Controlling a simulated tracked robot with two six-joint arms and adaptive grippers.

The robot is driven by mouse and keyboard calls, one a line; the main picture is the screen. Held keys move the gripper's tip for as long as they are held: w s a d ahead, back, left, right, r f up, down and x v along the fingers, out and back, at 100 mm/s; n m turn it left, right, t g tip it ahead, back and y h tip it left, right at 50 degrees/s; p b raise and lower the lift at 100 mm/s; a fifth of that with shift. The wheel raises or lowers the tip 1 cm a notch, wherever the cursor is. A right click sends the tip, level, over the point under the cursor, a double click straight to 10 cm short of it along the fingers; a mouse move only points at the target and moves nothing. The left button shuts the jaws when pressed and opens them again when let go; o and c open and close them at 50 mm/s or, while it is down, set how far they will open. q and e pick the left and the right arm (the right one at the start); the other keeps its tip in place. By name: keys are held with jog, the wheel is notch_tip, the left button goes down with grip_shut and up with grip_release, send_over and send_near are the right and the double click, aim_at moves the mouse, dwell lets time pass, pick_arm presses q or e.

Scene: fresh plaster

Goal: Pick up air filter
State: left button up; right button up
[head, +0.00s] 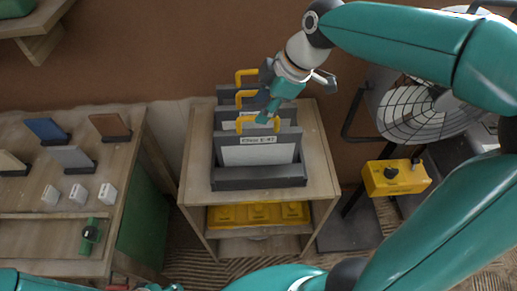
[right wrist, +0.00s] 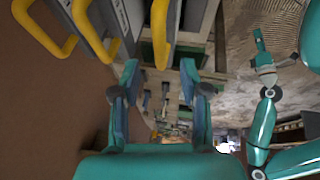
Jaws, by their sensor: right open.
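Several air filters stand upright, one behind another, in a dark grey holder on a wooden stand. The front air filter (head: 258,152) has a grey frame, a pale face with a small label, and a yellow handle on top. My right gripper (head: 268,108) is over the filters' handles, tilted and empty. In the right wrist view its two fingers (right wrist: 160,88) are spread, with a yellow handle (right wrist: 160,35) just beyond them; I cannot tell whether they touch it. My left gripper (right wrist: 262,50) shows small in the right wrist view; its opening is unclear.
A yellow case (head: 258,214) lies on the stand's lower shelf. A wooden workbench (head: 50,229) with small panels and white blocks stands at left. A caged fan (head: 415,112) and a yellow box (head: 396,178) are at right. A brown wall closes the back.

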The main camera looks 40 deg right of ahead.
jog(key=f, duration=0.2)
jog(key=w+f+p, duration=0.1)
jog(key=f, duration=0.1)
jog(key=shift+f, duration=0.3)
jog(key=shift+w+a+f, duration=0.15)
jog(key=shift+w+f, duration=0.05)
jog(key=shift+f, duration=0.15)
grip_shut()
